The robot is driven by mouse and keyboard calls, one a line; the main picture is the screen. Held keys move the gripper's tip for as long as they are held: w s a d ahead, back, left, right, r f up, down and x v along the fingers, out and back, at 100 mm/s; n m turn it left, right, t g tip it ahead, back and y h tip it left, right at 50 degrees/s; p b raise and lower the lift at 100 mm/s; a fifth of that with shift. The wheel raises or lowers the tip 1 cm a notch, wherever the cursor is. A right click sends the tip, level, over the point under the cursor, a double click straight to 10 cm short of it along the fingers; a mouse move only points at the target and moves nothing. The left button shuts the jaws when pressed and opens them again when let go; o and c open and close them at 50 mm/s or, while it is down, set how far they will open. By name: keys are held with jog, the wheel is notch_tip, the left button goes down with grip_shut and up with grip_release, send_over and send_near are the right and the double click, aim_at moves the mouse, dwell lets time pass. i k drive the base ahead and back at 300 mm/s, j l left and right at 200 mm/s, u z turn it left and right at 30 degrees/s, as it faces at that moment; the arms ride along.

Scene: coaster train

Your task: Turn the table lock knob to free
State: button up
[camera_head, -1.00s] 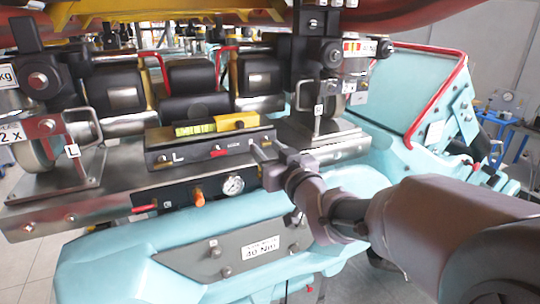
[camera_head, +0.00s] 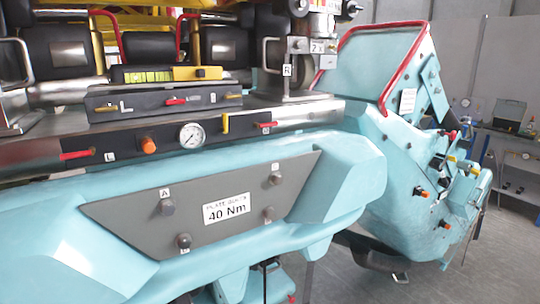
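No knob in view carries a readable "table lock" label, so I cannot tell which one it is. An orange knob (camera_head: 148,145) sits on the dark front panel, left of a round pressure gauge (camera_head: 192,135). Another orange knob (camera_head: 421,192) sits on the turquoise body at the right, with a further orange one (camera_head: 444,224) lower down. Small red and yellow handles (camera_head: 451,157) stand above them on the same body. My gripper is not in view.
A grey plate marked 40 Nm (camera_head: 226,210) is on the turquoise front. A red lever (camera_head: 77,154) and a yellow lever (camera_head: 225,123) flank the gauge. A red rail (camera_head: 383,65) edges the right-hand body.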

aim_at(172, 100)
jog(key=i+u, duration=0.1)
jog(key=u, duration=0.25)
jog(key=i+u, duration=0.1)
jog(key=u, duration=0.25)
jog(key=i+u, duration=0.1)
jog(key=u, duration=0.25)
jog(key=l, duration=0.1)
